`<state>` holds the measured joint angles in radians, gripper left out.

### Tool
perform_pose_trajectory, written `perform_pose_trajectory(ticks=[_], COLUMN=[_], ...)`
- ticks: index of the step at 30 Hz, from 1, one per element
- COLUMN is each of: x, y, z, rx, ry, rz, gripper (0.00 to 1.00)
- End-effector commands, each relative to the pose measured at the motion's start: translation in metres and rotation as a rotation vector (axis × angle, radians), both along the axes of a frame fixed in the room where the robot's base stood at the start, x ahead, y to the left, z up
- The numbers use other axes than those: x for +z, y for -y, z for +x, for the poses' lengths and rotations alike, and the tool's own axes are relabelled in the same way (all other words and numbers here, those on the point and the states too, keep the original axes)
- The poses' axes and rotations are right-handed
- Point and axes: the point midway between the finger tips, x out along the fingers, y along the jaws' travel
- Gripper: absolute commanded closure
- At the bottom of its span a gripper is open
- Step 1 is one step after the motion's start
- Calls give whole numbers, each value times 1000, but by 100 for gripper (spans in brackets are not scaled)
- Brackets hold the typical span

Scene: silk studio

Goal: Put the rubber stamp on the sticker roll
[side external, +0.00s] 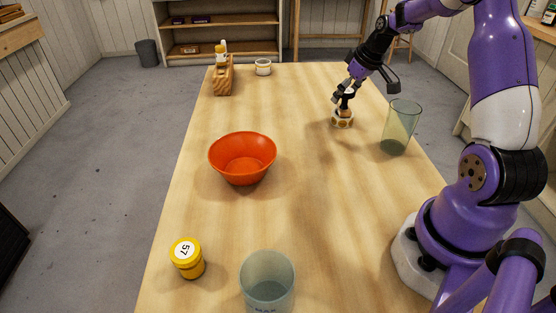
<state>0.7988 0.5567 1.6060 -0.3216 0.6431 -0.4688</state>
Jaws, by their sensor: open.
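The sticker roll (342,122), pale with yellow-brown patches, sits on the table towards the far right. A small tan and dark piece (345,111), which looks like the rubber stamp, appears to rest upright on top of it. My gripper (343,99) is right above the roll, pointing down, with its open fingers around or beside the stamp's upper part. The fingers hide part of the stamp. I cannot tell whether they touch it.
A green-tinted glass (400,127) stands close to the right of the roll. An orange bowl (242,158) is left of centre. A yellow jar (187,258) and a clear cup (267,284) are at the front. A wooden block with bottles (222,76) and a white dish (263,67) stand at the back.

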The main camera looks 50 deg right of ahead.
Motion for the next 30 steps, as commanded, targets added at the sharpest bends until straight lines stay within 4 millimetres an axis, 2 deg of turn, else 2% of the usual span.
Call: perform_pose_trajectory(ticks=[5, 15, 21, 23, 25, 28, 30], x=[21, 91, 112, 118, 126, 136, 139], y=[0, -2, -8, -22, -52, -114, -158], z=[-7, -37, -44, -42, -39, -42, -54], rx=[-2, -2, 1, 10, 23, 46, 61], ry=[5, 4, 3, 4, 7, 17, 30], rz=[-4, -5, -3, -5, -10, -16, -19], gripper=[15, 15, 15, 15, 15, 15, 15])
